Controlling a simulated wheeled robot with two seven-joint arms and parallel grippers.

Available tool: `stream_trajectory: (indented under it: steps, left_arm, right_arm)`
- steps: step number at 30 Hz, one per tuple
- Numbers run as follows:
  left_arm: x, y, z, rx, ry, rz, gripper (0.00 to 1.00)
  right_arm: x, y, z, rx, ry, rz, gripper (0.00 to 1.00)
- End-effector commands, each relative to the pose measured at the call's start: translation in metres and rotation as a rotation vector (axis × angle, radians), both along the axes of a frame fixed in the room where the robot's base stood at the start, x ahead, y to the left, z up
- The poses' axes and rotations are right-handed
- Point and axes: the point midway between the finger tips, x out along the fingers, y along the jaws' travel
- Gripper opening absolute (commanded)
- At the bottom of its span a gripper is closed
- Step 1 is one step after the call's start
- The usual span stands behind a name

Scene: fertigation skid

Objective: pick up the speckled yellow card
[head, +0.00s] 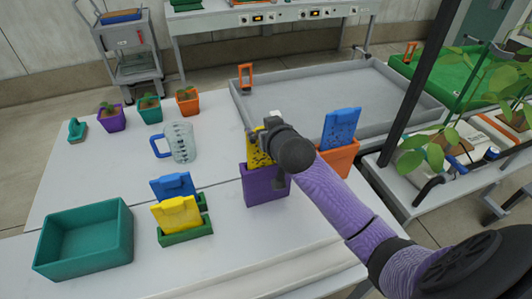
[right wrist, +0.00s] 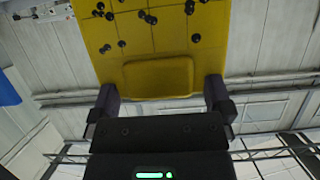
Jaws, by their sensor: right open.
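The speckled yellow card (head: 257,158) stands upright in a purple pot (head: 262,188) near the middle of the table. My right gripper (head: 262,132) is at the card's upper end and partly hides it. In the right wrist view the card (right wrist: 165,40) shows large, yellow with black specks and a raised pad. The two fingers of my right gripper (right wrist: 163,92) are apart, one at each side of the card's end. I cannot tell whether they touch it. My left gripper is not in view.
A speckled blue card (head: 341,126) stands in an orange pot (head: 338,158) just right. Plain blue (head: 173,185) and yellow (head: 177,215) cards stand in a green holder. A teal bin (head: 85,240), a measuring jug (head: 180,143) and a grey tray (head: 330,95) are around.

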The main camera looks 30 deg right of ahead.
Motion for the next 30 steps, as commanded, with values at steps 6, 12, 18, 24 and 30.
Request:
stream_trajectory:
  steps: [6, 12, 18, 24, 30]
  left_arm:
    - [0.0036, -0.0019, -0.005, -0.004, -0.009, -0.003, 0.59]
    - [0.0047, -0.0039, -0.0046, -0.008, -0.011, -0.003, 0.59]
    - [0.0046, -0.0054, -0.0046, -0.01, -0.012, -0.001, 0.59]
    - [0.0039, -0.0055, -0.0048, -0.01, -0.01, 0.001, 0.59]
    - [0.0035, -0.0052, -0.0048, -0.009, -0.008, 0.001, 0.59]
  right_arm:
    - [0.0123, -0.0025, -0.0061, 0.0, 0.001, 0.001, 1.0]
    - [0.0119, -0.0024, -0.0058, 0.0, 0.001, 0.001, 0.79]
    - [0.0117, -0.0023, -0.0059, 0.0, 0.002, 0.001, 0.36]
    - [0.0117, -0.0022, -0.0061, 0.0, 0.002, 0.001, 0.0]
    - [0.0117, -0.0022, -0.0059, 0.0, 0.002, 0.001, 0.0]
